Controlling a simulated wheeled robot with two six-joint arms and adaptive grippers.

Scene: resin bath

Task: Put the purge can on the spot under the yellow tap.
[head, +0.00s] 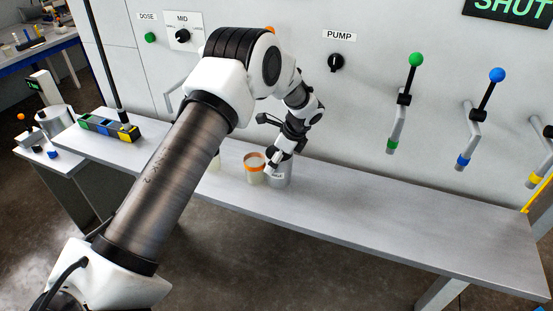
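The yellow tap (536,180) is cut off at the right edge of the head view. No marked spot under it is visible. My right gripper is not in view.
Green (395,134) and blue (465,152) taps hang from the wall above the bench. A tray (107,127) with coloured compartments stands at the bench's left end. The bench right of the can is clear. My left arm hides part of the bench.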

